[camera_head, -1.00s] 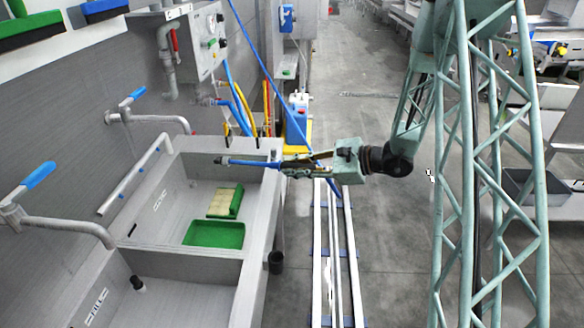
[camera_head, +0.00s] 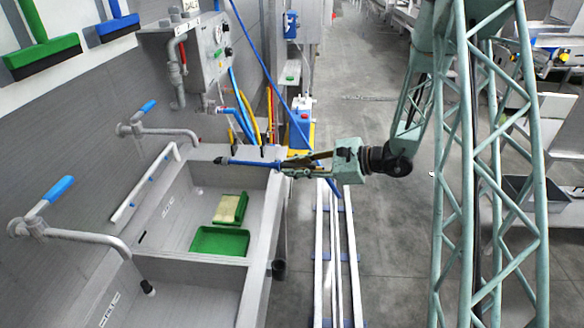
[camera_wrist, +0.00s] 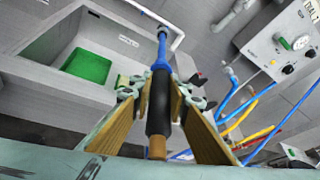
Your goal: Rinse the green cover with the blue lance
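A flat green piece with raised edges (camera_head: 219,241), which looks like the green cover, lies on the floor of the far sink basin. In the wrist view, green (camera_wrist: 86,65) shows in the basin. A second green piece with a pale yellowish face (camera_head: 230,208) lies just behind it in the head view. My gripper (camera_head: 290,168) is shut on the blue lance (camera_head: 255,164) around its dark grip (camera_wrist: 160,100). The lance points left across the far end of the basin, above it, its tip (camera_head: 221,161) short of the wall side. No water shows.
The steel sink (camera_head: 262,225) has a near basin too, with swing taps (camera_head: 165,132) and a rail along the wall. A control box (camera_head: 205,48) with hoses hangs beyond. A blue canister (camera_head: 299,122) stands behind my gripper. White floor rails (camera_head: 335,260) run right of the sink.

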